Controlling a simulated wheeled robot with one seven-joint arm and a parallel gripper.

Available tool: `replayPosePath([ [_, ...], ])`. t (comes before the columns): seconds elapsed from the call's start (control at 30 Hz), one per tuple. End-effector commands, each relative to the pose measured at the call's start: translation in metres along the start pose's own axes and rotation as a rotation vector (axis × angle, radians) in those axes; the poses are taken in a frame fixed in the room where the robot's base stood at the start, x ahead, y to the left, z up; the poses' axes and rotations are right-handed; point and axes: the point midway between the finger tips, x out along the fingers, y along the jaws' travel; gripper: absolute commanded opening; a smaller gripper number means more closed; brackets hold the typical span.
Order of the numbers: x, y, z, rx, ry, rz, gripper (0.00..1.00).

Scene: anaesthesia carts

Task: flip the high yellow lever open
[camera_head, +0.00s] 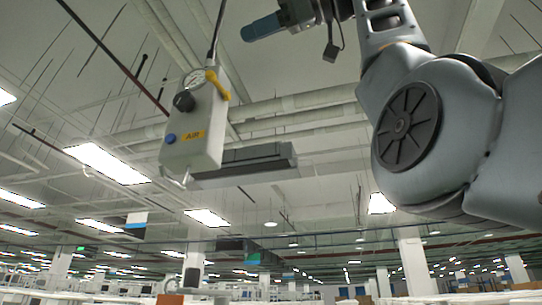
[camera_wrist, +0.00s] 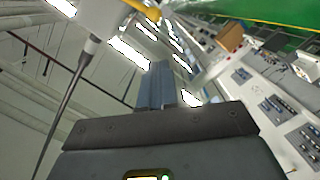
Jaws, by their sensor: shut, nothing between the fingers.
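The yellow lever (camera_head: 218,86) sits at the top right of a hanging white box (camera_head: 197,125) marked AIR. It slants down to the right from beside the gauge. In the wrist view, part of the yellow lever (camera_wrist: 143,9) shows at the top edge, with part of the white box (camera_wrist: 103,17) beside it. My gripper (camera_head: 248,32) has blue fingers, shut and empty. It is above and right of the lever in the head view, with a visible gap. The blue fingers (camera_wrist: 160,68) also show mid-frame in the wrist view.
The box carries a round gauge (camera_head: 195,79), a black knob (camera_head: 184,101) and a blue button (camera_head: 171,138). A dark cable (camera_wrist: 66,100) rises from its top, left of my fingers in the wrist view. Open air surrounds the box below the ceiling pipes.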

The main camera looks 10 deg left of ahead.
Motion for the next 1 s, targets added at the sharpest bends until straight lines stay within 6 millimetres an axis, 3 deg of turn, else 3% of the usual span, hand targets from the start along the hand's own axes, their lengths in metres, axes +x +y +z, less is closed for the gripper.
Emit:
replayPosePath([
  [0.23,0.05,0.001,-0.002,0.001,0.001,-0.004,0.0],
  [0.4,0.066,0.001,0.017,0.002,0.0,-0.002,0.0],
  [0.6,0.076,0.0,0.027,0.001,0.001,-0.001,0.0],
  [1.0,0.076,0.0,0.029,-0.002,0.0,0.0,0.0],
])
